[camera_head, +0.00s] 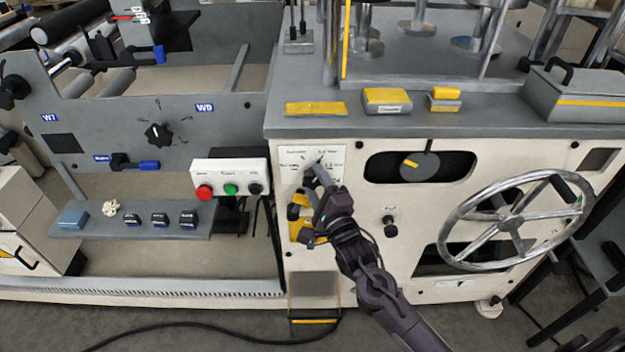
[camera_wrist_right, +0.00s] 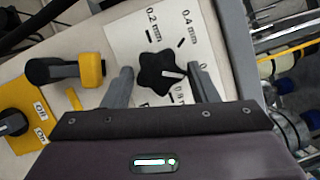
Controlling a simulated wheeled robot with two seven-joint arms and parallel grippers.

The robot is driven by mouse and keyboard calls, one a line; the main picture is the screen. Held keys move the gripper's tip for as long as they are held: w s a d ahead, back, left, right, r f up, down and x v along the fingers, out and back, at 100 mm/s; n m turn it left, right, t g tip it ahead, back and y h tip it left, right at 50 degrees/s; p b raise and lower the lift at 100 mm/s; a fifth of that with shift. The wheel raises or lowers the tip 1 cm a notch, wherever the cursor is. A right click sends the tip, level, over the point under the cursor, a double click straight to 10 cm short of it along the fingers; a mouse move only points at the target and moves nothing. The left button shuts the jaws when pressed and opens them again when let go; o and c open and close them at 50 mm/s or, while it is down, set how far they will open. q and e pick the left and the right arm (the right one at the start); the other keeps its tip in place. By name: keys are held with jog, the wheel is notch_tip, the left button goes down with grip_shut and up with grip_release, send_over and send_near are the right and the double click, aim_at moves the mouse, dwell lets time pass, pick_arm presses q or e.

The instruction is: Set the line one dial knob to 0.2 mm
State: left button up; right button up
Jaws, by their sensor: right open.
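The black lobed dial knob (camera_wrist_right: 160,68) sits on a white scale plate (camera_wrist_right: 122,32) with marks including 0.2 mm and 0.4 mm. Its white pointer line is turned to the right in the right wrist view, away from the 0.2 mm mark, toward a label partly hidden by a finger. The plate also shows in the head view (camera_head: 334,153), on the cream machine front. My right gripper (camera_wrist_right: 160,86) is open, one finger on each side of the knob; contact cannot be told. In the head view my right gripper (camera_head: 314,172) covers much of the knob. My left gripper is not in view.
A yellow-and-black switch (camera_wrist_right: 88,70) and a yellow on/off switch (camera_wrist_right: 15,122) are close to the plate. A button box (camera_head: 231,180) stands to the left. A large handwheel (camera_head: 515,222) is at the right. Another black knob (camera_head: 158,134) is on the grey panel.

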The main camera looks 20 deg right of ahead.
jog(key=shift+w+r, duration=0.1)
jog(key=shift+w, duration=0.65)
jog(key=c, duration=0.7)
